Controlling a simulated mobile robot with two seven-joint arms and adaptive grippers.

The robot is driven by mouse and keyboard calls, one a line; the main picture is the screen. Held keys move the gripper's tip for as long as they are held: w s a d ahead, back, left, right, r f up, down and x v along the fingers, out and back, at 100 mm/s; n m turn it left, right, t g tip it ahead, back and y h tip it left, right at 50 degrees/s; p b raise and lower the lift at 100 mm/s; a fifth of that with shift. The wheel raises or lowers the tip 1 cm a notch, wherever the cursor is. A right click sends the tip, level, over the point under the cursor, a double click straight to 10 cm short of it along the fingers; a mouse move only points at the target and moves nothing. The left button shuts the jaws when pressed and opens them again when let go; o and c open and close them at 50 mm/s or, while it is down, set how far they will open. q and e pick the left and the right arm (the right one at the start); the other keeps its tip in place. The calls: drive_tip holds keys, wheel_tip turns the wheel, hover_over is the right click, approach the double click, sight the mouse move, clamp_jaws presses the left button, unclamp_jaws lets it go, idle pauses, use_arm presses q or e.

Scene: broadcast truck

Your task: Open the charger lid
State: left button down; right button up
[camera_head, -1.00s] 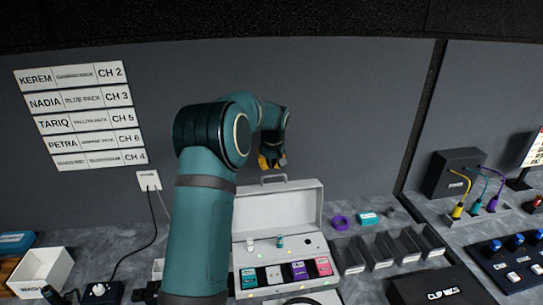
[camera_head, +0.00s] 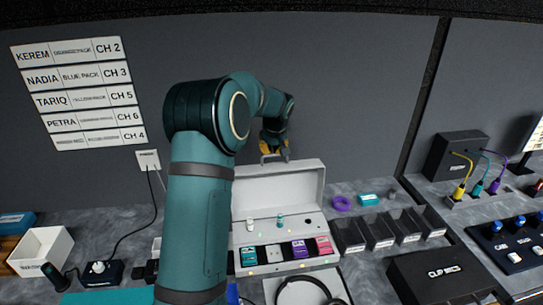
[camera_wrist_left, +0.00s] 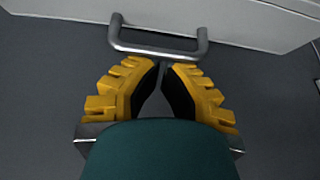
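The charger (camera_head: 262,239) is a white case on the bench with several coloured packs in its front slots. Its lid (camera_head: 285,185) stands raised, roughly upright, behind the charging deck. A grey bar handle (camera_head: 266,158) is on the lid's top edge. My left gripper (camera_head: 275,150) is at this handle, above the lid. In the left wrist view, the yellow-padded fingers (camera_wrist_left: 164,68) are together or nearly so, with the handle (camera_wrist_left: 158,48) just beyond their tips. I see nothing held between them. My right gripper is not in view.
My left arm covers the charger's left side. Open dark bins (camera_head: 378,236) and a clip mics box (camera_head: 440,272) stand to the right. A purple ring (camera_head: 341,203) lies behind the bins. A white bin (camera_head: 42,250) is at the left. The grey wall is close behind.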

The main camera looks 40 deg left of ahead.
sight(275, 169)
use_arm(q)
drive_tip(key=shift+t+y, duration=0.5)
drive_tip(key=s+d+b, duration=0.1)
drive_tip(key=b, duration=0.1)
drive_tip(key=s+d+r+b, duration=0.1)
drive_tip(key=d+b, duration=0.1)
drive_tip(key=shift+s+d, duration=0.1)
drive_tip(key=shift+s, duration=0.15)
drive_tip(key=shift+s+d+r, duration=0.1)
drive_tip(key=shift+s+d, duration=0.25)
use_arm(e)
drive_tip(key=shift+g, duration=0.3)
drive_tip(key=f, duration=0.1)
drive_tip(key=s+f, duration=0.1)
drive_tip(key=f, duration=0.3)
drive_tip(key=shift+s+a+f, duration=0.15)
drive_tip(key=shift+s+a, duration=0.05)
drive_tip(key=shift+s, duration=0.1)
use_arm(q)
drive_tip(key=shift+r, duration=0.2)
